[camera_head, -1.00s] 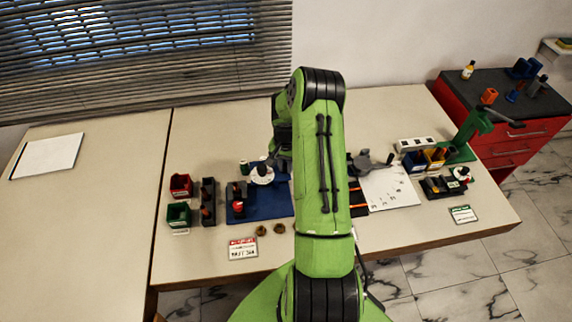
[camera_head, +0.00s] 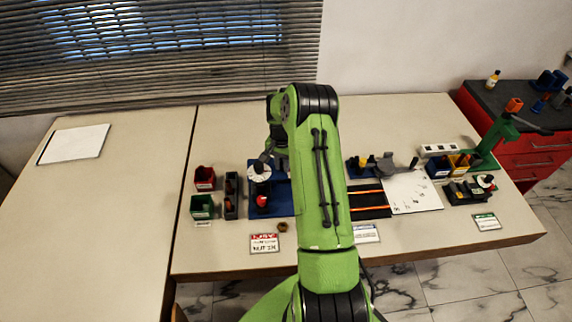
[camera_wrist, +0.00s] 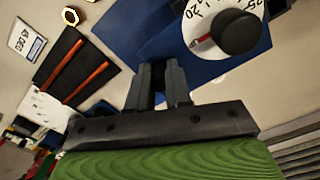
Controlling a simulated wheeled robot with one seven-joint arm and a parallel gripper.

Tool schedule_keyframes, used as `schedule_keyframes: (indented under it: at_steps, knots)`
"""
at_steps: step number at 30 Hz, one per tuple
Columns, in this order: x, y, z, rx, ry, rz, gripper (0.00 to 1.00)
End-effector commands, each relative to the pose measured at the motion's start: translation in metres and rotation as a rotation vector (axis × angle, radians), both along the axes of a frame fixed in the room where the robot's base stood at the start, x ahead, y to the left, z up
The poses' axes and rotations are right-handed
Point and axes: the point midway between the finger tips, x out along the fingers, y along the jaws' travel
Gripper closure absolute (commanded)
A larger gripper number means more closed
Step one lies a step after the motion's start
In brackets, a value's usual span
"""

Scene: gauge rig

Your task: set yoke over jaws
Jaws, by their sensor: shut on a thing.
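My gripper (camera_wrist: 158,80) shows in the wrist view, its two grey fingers shut on a dark piece (camera_wrist: 158,70) that is mostly hidden between them. A white dial (camera_wrist: 205,22) with a black knob and a red mark lies beyond the fingers at upper right. In the head view the dial (camera_head: 259,173) stands out over the blue mat (camera_head: 284,200). I cannot tell if the dial is joined to the held piece. My arm hides the gripper in the head view. I cannot make out the yoke or the jaws for sure.
Red (camera_head: 204,178) and green (camera_head: 201,206) bins stand left of the mat. A red knob (camera_head: 262,201) is just below the dial. A dark panel with orange rails (camera_head: 370,205) and a white sheet (camera_head: 415,193) lie right of my arm. The left table is mostly clear.

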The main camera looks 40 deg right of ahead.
Motion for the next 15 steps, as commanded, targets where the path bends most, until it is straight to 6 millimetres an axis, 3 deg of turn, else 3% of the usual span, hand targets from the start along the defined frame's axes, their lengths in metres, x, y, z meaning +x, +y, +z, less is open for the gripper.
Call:
schedule_keyframes:
  at_steps: [3, 4, 8, 15]
  knots:
    - [0.0032, 0.0041, 0.0004, 0.006, -0.007, 0.009, 1.00]
    - [0.0034, 0.0044, 0.0004, 0.006, -0.007, 0.010, 0.78]
    - [0.0032, 0.0042, 0.0004, 0.006, -0.007, 0.010, 0.58]
    - [0.0023, 0.0033, 0.0003, 0.005, -0.005, 0.008, 0.56]
